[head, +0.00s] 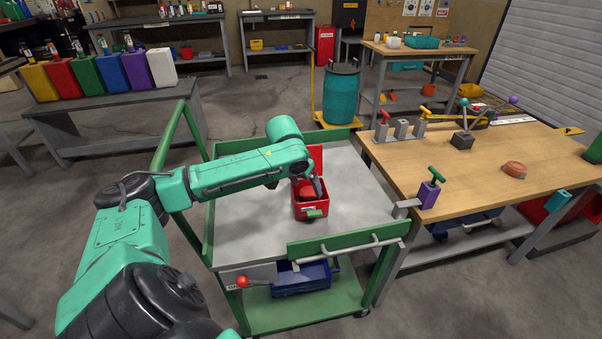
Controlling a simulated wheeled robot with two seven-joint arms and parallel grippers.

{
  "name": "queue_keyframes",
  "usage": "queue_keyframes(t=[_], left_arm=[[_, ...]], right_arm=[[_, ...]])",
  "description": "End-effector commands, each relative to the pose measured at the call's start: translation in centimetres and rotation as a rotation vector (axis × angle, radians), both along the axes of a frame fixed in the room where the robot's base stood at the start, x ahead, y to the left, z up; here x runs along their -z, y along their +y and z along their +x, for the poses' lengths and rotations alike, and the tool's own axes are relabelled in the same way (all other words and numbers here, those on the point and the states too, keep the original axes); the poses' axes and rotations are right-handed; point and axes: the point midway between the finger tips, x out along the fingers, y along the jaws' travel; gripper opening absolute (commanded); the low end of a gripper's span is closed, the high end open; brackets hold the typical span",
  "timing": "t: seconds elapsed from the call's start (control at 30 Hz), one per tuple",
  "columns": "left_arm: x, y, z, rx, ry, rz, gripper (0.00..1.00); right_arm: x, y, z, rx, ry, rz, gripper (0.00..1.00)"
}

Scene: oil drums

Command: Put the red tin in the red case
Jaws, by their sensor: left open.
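The red case (311,212) stands on the grey top of the green cart with its lid (316,158) raised at the back. A rounded red thing (307,191), which looks like the red tin, shows inside the case between the case walls. My left gripper (309,186) reaches in from the left just over the case opening. Its dark fingers are apart, one at each side of the red thing. Whether they touch it I cannot tell. My arm's wrist hides part of the lid and the case's back. My right gripper is not in view.
The cart top (250,225) is otherwise clear, with a green handle rail (345,243) at its front. The wooden bench (480,150) at right holds an orange-red round object (514,169) and a purple block with a green handle (429,190). A teal drum (341,95) stands behind the cart.

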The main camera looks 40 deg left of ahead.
Motion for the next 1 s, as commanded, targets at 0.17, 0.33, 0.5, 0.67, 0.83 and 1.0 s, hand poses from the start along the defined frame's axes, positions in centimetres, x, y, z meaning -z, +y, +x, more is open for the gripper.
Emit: queue_keyframes(t=[0.17,0.33,0.5,0.67,0.83,1.0], left_arm=[[-4.3,0.0,-1.8,0.001,0.0,0.009,0.86],[-6.8,-0.2,-2.8,-0.001,0.001,0.005,0.86],[-7.5,-0.4,-3.1,0.0,0.0,0.002,0.86],[-7.5,-0.4,-3.1,0.0,0.0,0.001,0.86],[-7.5,-0.4,-3.1,0.0,0.0,0.001,0.86],[-7.5,-0.4,-3.1,0.0,0.0,0.001,0.86]], right_arm=[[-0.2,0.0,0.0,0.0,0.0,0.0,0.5],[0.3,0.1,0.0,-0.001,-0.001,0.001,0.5],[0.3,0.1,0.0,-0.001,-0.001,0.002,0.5],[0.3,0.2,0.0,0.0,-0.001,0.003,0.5],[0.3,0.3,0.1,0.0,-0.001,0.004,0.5],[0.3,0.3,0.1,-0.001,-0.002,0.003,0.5]])
